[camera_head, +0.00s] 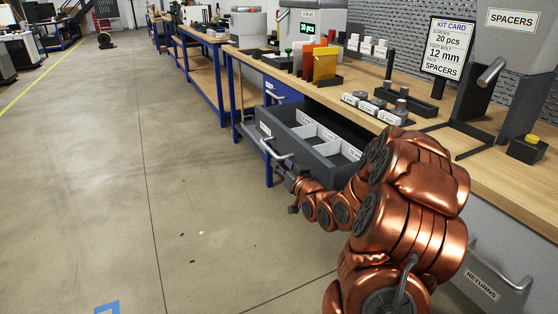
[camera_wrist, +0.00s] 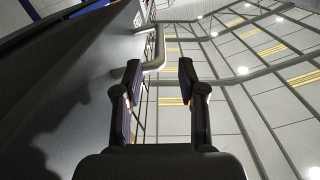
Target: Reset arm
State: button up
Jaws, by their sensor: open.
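My copper arm reaches left along the front of the workbench in the head view. My gripper (camera_head: 288,168) is at the front of an open drawer (camera_head: 290,130), close to its bar handle (camera_head: 270,150). The drawer is pulled out and shows white dividers inside. In the wrist view my gripper (camera_wrist: 160,80) is open, its two dark fingers apart with nothing between them. The handle (camera_wrist: 155,50) shows just beyond the left finger, beside the grey drawer front (camera_wrist: 70,90). I cannot tell whether the finger touches the handle.
The wooden workbench (camera_head: 420,120) holds small bins, a kit card sign (camera_head: 447,48) and a yellow button box (camera_head: 527,149). A returns drawer (camera_head: 490,280) is at the lower right.

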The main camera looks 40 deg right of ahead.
jog(key=shift+s, duration=0.25)
dwell(0.4)
